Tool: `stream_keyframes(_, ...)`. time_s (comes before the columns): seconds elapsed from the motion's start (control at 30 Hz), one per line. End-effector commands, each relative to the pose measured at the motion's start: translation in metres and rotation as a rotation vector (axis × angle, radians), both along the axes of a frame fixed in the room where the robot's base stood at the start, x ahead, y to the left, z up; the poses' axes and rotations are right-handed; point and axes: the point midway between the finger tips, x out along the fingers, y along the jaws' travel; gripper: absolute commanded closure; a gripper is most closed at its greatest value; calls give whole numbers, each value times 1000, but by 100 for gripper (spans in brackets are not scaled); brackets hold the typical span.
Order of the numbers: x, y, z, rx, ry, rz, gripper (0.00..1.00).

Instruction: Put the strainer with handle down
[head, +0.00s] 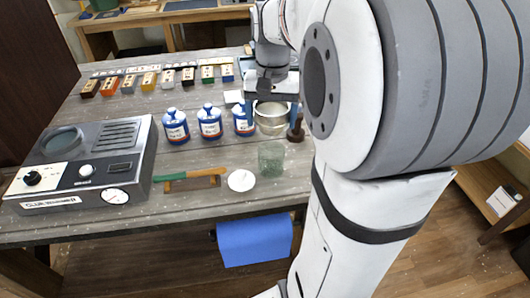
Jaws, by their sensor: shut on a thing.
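The strainer (271,122) shows as a shiny metal bowl near the right part of the grey table. My gripper (271,104) points down over it, with one blue finger at each side of the bowl, and is shut on it. My arm comes in from the right. I cannot make out the strainer's handle clearly. I cannot tell whether the bowl touches the table (110,220) or hangs just above it.
Several blue-and-white bottles (210,122) stand left of the strainer. A brown upright piece (297,130) is close on its right. A green glass (271,158) and white disc (241,180) are in front. A glue warmer (90,160) fills the left.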

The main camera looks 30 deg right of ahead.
Motion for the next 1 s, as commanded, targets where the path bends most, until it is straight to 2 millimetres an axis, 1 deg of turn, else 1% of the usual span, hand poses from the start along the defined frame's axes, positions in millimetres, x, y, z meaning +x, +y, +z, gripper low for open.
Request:
stream_keyframes(0.2,-2,-2,-40,1,6,-7,49)
stream_keyframes(0.3,-2,-2,-53,1,3,-8,49)
stream_keyframes(0.43,-1,-3,-64,0,2,-8,49)
stream_keyframes(0.63,-2,-3,-92,1,4,-8,49)
stream_keyframes(0.73,-1,-3,-97,0,0,-9,49)
stream_keyframes(1.0,-1,-3,-99,0,0,-9,49)
